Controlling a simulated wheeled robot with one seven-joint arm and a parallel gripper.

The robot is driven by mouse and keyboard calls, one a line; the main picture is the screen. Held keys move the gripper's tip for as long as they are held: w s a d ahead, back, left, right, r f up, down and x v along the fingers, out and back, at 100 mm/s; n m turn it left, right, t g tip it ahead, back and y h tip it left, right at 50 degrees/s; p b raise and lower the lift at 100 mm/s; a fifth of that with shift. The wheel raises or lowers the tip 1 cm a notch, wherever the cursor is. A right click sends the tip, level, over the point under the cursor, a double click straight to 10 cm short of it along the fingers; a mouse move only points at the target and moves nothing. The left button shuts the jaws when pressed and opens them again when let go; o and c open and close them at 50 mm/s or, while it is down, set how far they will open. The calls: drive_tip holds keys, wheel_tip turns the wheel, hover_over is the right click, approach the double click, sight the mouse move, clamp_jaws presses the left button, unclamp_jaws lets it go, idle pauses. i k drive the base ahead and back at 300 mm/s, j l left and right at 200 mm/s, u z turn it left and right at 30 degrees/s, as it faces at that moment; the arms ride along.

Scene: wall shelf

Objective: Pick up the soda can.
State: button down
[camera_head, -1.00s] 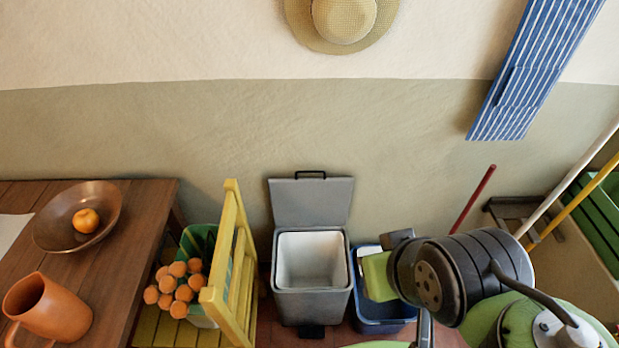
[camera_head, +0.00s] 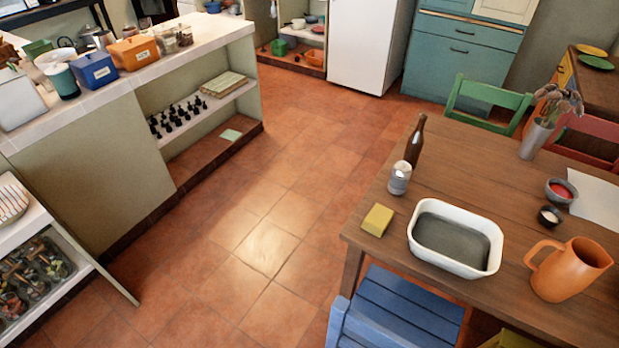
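A small silver-grey can (camera_head: 399,178) stands upright near the left corner of the brown wooden table (camera_head: 475,165). It looks like the soda can, but its label is too small to read. A tall brown bottle (camera_head: 415,142) stands just behind it, to its right. A yellow block, perhaps a sponge (camera_head: 377,220), lies in front of it. My gripper is not in view.
A counter (camera_head: 215,35) is at left. Tiled floor between is clear.

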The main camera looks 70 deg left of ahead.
sight(401, 173)
drive_tip(key=u, duration=1.85)
drive_tip(key=j+z, duration=0.1)
drive_tip(key=j, duration=0.65)
drive_tip(key=k+j+z, duration=0.15)
drive_tip(key=j, duration=0.55)
drive_tip(key=i+j+z, duration=0.1)
drive_tip(key=j, duration=0.25)
drive_tip(key=i+j, duration=0.3)
drive_tip(key=i+j+z, duration=0.15)
drive_tip(key=j, duration=0.3)
drive_tip(key=i+j, duration=0.2)
drive_tip(key=j, duration=0.15)
drive_tip(key=i+j+z, duration=0.15)
drive_tip(key=i, duration=0.35)
drive_tip(key=i+j+z, duration=0.2)
drive_tip(key=i, duration=0.25)
drive_tip(key=i+l, duration=0.2)
drive_tip(key=i+z, duration=0.05)
